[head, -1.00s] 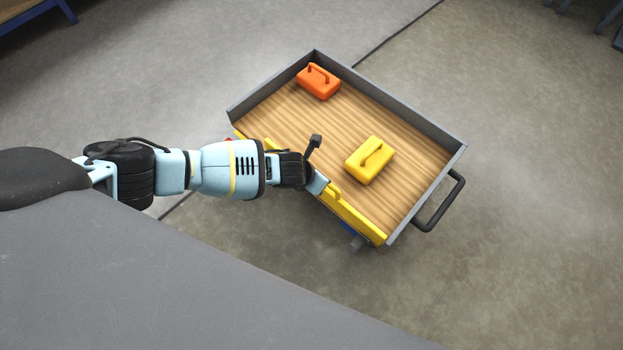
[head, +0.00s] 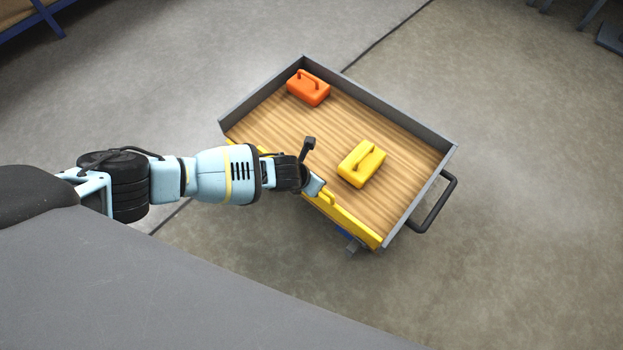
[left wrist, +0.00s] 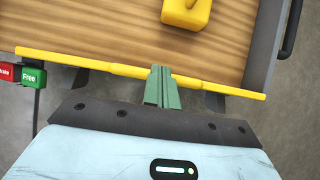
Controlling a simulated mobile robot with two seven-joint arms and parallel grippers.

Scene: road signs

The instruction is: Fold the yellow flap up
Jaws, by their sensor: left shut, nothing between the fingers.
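The yellow flap (head: 350,222) runs along the near long edge of a wood-floored cart (head: 290,125). In the left wrist view the flap (left wrist: 90,63) shows as a thin bar, seen nearly edge-on, and looks close to upright. My left gripper (left wrist: 162,75) is shut and empty, its green fingers at the flap's outer side near the middle. The fingertips overlap the flap in the picture; I cannot tell whether they press on it. In the head view my wrist partly hides the flap. My right gripper is not in view.
An orange case (head: 308,88) and a yellow case (head: 362,163) stand on the cart floor. Grey walls bound its other sides. A black handle (head: 440,205) sticks out at the right. Red and green labels (left wrist: 33,77) sit at the flap's left end.

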